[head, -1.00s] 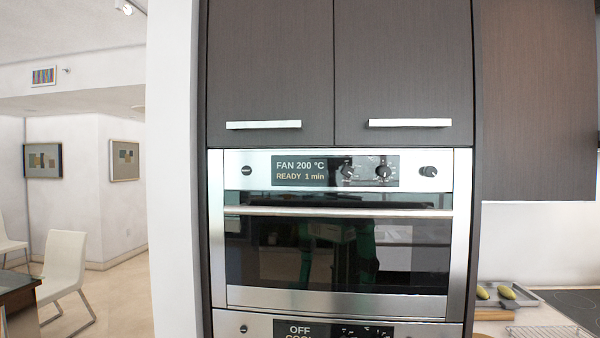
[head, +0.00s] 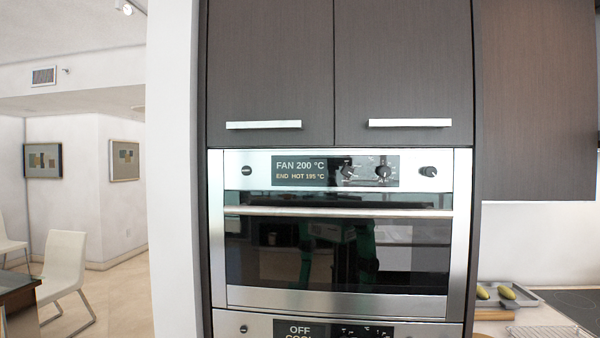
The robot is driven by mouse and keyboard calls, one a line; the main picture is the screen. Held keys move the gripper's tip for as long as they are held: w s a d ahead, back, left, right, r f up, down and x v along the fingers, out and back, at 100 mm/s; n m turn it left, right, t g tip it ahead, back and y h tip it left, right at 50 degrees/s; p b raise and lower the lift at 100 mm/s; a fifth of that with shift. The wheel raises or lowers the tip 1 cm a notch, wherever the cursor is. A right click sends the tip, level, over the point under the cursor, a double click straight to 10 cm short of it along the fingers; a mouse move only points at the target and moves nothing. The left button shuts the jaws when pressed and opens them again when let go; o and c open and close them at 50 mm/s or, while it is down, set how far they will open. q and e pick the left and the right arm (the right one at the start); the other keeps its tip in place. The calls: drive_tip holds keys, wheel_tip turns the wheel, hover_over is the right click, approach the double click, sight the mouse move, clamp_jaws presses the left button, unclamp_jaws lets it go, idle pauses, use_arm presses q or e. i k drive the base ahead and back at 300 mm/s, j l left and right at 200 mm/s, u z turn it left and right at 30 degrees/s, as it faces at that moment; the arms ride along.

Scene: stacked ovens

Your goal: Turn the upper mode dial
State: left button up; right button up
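The upper oven (head: 216,260) is built into a tall dark cabinet, with its door shut. Its display (head: 300,170) reads "FAN 200 °C" and "END HOT 195 °C". To the right of the text on the dark panel are two dark dials, a left dial (head: 347,172) and a right dial (head: 383,172). A separate dark knob (head: 428,171) sits farther right on the steel. Which of these is the mode dial I cannot tell from labels. Neither of my grippers is in view.
The upper oven has a long horizontal door handle (head: 338,212). A lower oven's panel (head: 300,328) shows "OFF" and is cut off at the bottom. Cabinet doors with handles (head: 410,122) are above. A tray (head: 490,303) with green items stands on the right counter.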

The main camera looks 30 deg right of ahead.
sight(348, 171)
drive_tip(key=z, duration=1.25)
